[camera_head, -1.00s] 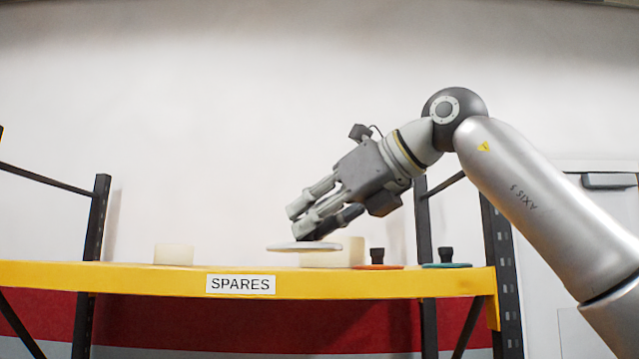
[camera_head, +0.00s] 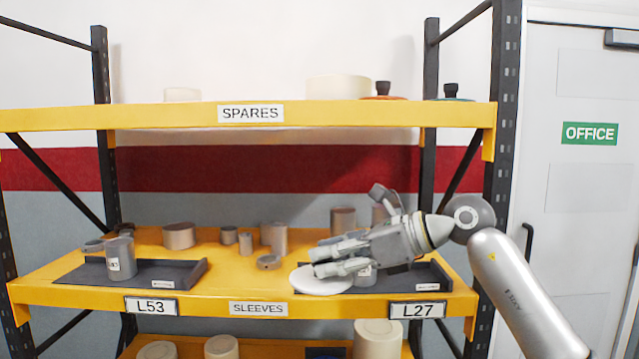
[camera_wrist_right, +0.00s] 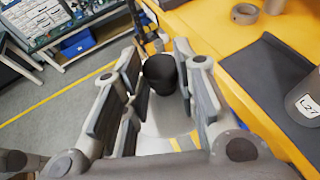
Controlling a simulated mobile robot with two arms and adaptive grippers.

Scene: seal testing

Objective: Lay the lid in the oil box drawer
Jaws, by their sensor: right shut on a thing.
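My right gripper (camera_head: 318,262) is shut on the lid (camera_head: 320,281), a flat white disc. It holds the lid level at the front edge of the middle shelf, left of the L27 label. In the right wrist view the lid's black knob (camera_wrist_right: 160,73) sits between the fingers, with the pale disc (camera_wrist_right: 165,122) below it. The fingers hide part of the knob. My left gripper is in neither view. I cannot make out an oil box drawer in these frames.
The yellow middle shelf (camera_head: 225,262) bears grey sleeves and dark mats (camera_head: 130,275). A labelled sleeve (camera_wrist_right: 303,100) stands close right of the gripper. Open floor (camera_wrist_right: 50,105) shows left of the shelf.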

